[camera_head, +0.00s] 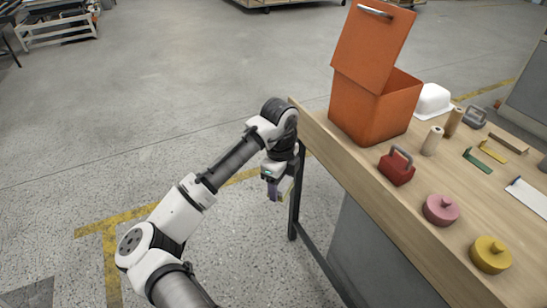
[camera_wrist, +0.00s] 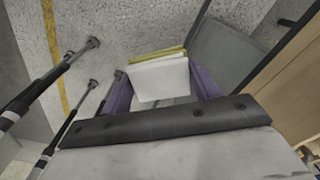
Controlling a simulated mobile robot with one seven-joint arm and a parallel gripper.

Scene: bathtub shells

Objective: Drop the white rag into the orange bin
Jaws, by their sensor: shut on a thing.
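The white rag (camera_wrist: 160,80) is between the purple fingers of my gripper (camera_wrist: 163,88) in the wrist view, with a yellow-green layer showing along its far edge. My gripper is shut on it. In the head view my gripper (camera_head: 278,188) hangs beside the table's left edge, below the top, and the rag cannot be made out there. The orange bin (camera_head: 365,108) stands on the table near its far left corner, to the right of and above my gripper. Its lid (camera_head: 372,45) is raised. The inside of the bin is mostly hidden.
A dark table leg (camera_head: 294,205) is close to my gripper. Open floor lies left.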

